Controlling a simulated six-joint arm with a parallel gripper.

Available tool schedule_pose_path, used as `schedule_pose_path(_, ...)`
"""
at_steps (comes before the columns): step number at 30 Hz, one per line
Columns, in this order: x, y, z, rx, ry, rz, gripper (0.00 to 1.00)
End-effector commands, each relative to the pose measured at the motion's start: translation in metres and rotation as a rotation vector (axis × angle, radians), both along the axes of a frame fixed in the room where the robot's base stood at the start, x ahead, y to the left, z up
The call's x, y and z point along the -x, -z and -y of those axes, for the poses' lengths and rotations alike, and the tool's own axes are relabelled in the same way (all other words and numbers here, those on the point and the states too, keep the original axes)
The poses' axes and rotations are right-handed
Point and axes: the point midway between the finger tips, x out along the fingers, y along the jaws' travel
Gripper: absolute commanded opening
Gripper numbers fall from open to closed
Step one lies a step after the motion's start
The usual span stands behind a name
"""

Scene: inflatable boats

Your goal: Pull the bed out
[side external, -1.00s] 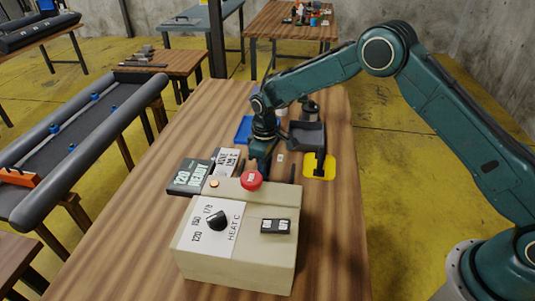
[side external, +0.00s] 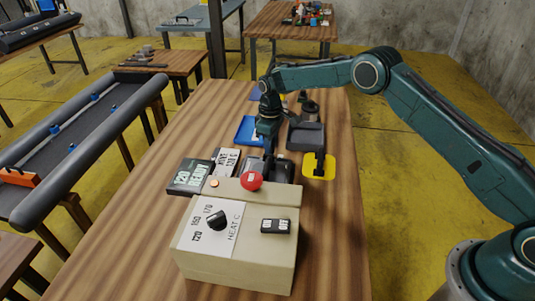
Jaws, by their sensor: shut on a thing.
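My gripper (side external: 268,149) is behind the beige control box, pointing down, and is shut on the dark bed (side external: 284,171). The exact grip point is small and partly hidden. The bed is a flat, dark grey piece just behind the box; its near side is hidden by the box and the red button. The control box (side external: 238,246) has a black heat dial (side external: 216,220), a black on/off switch (side external: 275,226) and a red button (side external: 251,181) on top.
A dark tray-like part (side external: 306,136) and a yellow pad (side external: 319,167) are right of my gripper. A blue item (side external: 246,131) lies behind left. A black display (side external: 188,177) and a white label sign (side external: 226,161) stand left. The table's right front is clear.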

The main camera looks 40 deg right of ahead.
Motion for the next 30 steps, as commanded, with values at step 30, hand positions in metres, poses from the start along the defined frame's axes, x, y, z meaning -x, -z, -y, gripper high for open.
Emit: schedule_pose_path(30,-0.003,-0.028,0.003,0.001,0.009,0.014,0.36)
